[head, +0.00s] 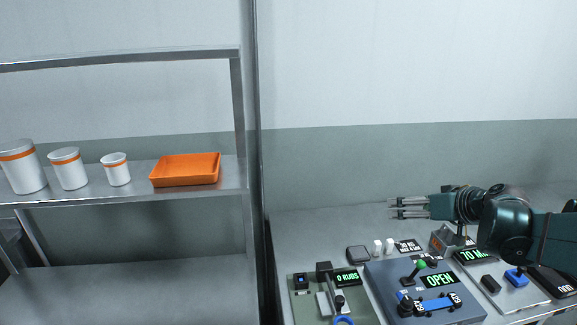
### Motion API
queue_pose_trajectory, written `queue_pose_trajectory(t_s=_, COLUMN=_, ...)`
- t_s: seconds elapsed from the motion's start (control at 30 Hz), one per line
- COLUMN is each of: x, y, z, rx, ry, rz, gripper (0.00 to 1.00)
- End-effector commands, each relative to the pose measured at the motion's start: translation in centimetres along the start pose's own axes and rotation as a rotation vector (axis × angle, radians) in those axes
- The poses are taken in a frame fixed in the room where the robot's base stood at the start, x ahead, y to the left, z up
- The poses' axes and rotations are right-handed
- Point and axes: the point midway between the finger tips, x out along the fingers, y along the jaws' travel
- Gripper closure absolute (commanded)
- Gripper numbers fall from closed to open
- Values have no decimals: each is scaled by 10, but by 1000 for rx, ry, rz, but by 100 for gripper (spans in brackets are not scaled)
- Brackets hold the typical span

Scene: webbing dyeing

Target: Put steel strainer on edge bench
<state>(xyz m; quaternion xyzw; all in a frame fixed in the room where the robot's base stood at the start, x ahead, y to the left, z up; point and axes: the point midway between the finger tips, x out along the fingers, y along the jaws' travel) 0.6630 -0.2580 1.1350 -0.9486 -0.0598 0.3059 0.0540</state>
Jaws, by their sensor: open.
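My gripper (393,207) is at the right in the head view, pointing left above the back of a grey bench (310,235). Its two pale fingers are apart and nothing shows between them. I cannot tell whether this bench is the edge bench. I cannot make out a steel strainer anywhere in the view. My dark arm covers part of the bench's right side.
A shelf at left holds several white canisters (68,170) with orange bands and an orange tray (185,183). On the bench stand a "0 RUBS" device (303,308), an "OPEN" box (385,280), a small black box (357,253) and other devices. The bench's back left is clear.

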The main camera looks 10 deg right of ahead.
Motion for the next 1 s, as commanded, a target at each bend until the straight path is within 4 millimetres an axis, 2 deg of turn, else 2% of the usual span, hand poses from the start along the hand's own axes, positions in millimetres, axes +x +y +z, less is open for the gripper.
queue_pose_trajectory(t_s=0.03, x=0, y=18, z=-3, rx=1, ry=19, rz=7, gripper=26)
queue_pose_trajectory(t_s=0.3, x=-2, y=99, z=-11, rx=-22, ry=126, rz=35, gripper=26)
queue_pose_trajectory(t_s=0.6, x=-16, y=186, z=-8, rx=-57, ry=241, rz=87, gripper=26)
queue_pose_trajectory(t_s=0.9, x=-31, y=242, z=0, rx=-85, ry=315, rz=131, gripper=26)
queue_pose_trajectory(t_s=0.97, x=-34, y=251, z=2, rx=-89, ry=327, rz=139, gripper=26)
queue_pose_trajectory(t_s=1.0, x=-28, y=249, z=8, rx=-90, ry=325, rz=136, gripper=26)
